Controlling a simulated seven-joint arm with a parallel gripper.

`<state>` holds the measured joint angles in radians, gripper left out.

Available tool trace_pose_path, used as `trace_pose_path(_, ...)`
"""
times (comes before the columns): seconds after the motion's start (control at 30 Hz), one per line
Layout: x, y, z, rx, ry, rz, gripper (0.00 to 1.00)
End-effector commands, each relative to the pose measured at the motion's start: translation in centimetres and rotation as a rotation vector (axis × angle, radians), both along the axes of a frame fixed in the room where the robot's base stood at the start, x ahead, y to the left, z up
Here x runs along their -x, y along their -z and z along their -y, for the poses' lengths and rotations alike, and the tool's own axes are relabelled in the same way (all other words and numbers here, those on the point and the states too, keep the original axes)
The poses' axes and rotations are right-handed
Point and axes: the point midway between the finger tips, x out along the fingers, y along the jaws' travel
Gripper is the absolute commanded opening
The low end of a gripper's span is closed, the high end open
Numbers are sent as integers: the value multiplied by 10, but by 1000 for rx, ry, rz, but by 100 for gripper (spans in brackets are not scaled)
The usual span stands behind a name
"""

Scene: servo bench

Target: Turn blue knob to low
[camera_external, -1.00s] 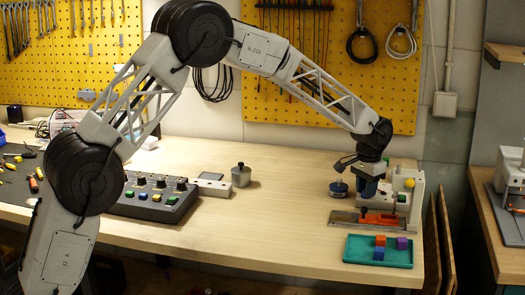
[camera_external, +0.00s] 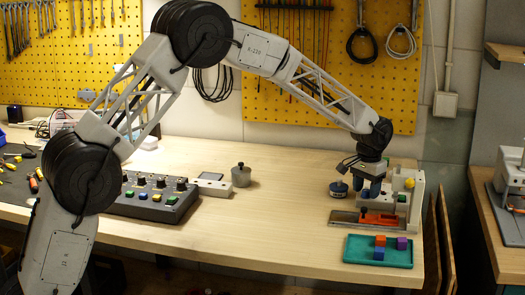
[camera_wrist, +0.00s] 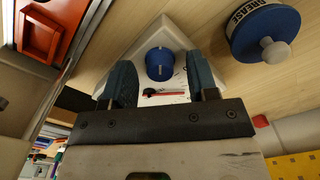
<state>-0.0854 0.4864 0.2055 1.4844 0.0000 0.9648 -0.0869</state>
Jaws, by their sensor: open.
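The blue knob (camera_wrist: 160,66) sits on a white dial plate (camera_wrist: 178,38) in the wrist view. A pale mark shows on the knob, and a printed red line lies beside it on the plate; I cannot read the setting. My gripper (camera_wrist: 161,72) is open, with one dark blue finger on each side of the knob and gaps between fingers and knob. In the external view my gripper (camera_external: 370,190) points down over the bench's right side. The knob is not distinguishable there, hidden by or blending with the fingers.
A blue grease tin (camera_wrist: 265,32) stands close beside the plate. An orange part (camera_external: 378,219) lies in front of my gripper. A green tray (camera_external: 350,255) with several cubes is nearer the front edge.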

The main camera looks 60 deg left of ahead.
Motion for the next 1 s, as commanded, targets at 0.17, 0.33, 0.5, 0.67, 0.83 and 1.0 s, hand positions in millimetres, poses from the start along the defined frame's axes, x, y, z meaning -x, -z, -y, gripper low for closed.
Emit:
trace_pose_path(0.17, 0, -6, 0, 0, 0, 1, 54)
trace_pose_path(0.33, 0, -20, 0, 0, 0, 1, 54)
trace_pose_path(0.5, 0, -42, 0, 0, 0, 1, 54)
trace_pose_path(0.67, 0, -62, 0, 0, 0, 2, 54)
trace_pose_path(0.83, 0, -74, 0, 0, 0, 1, 54)
trace_pose_path(1.0, 0, -78, 0, 0, 0, 0, 54)
